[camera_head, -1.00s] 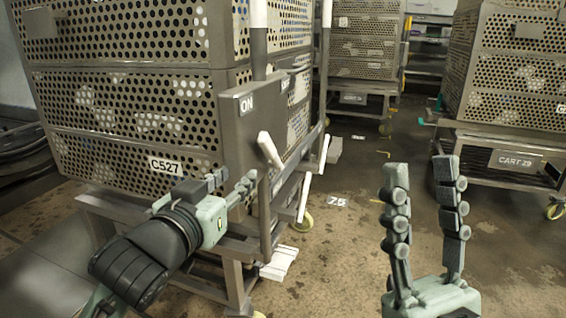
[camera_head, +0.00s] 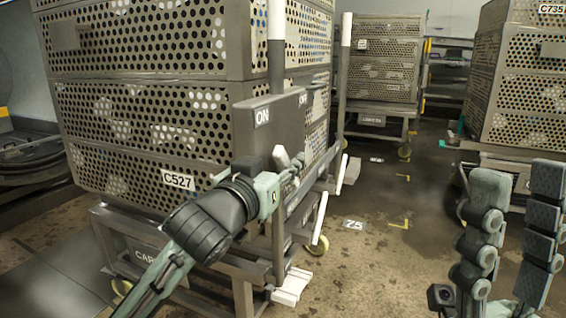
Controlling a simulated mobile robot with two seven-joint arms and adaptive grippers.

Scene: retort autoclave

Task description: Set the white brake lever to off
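The white brake lever (camera_head: 281,157) is on the grey panel (camera_head: 285,120) at the near corner of the cart marked C527. It sits below the ON label (camera_head: 262,117) and is partly hidden by my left gripper. My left gripper (camera_head: 278,168) is at the lever, with its fingers pointing toward the panel. Whether it touches the lever, and how far its fingers are apart, cannot be told. A second label on the panel's side face (camera_head: 303,99) is too oblique to read. My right gripper (camera_head: 519,180) is open and empty at the lower right, away from the cart.
The perforated cart (camera_head: 135,130) fills the left. White-ended levers (camera_head: 343,174) and a white-topped post (camera_head: 276,28) stand along its right edge. A white pedal (camera_head: 292,287) is near the floor. Other carts (camera_head: 383,75) stand behind and at right. The middle floor is open.

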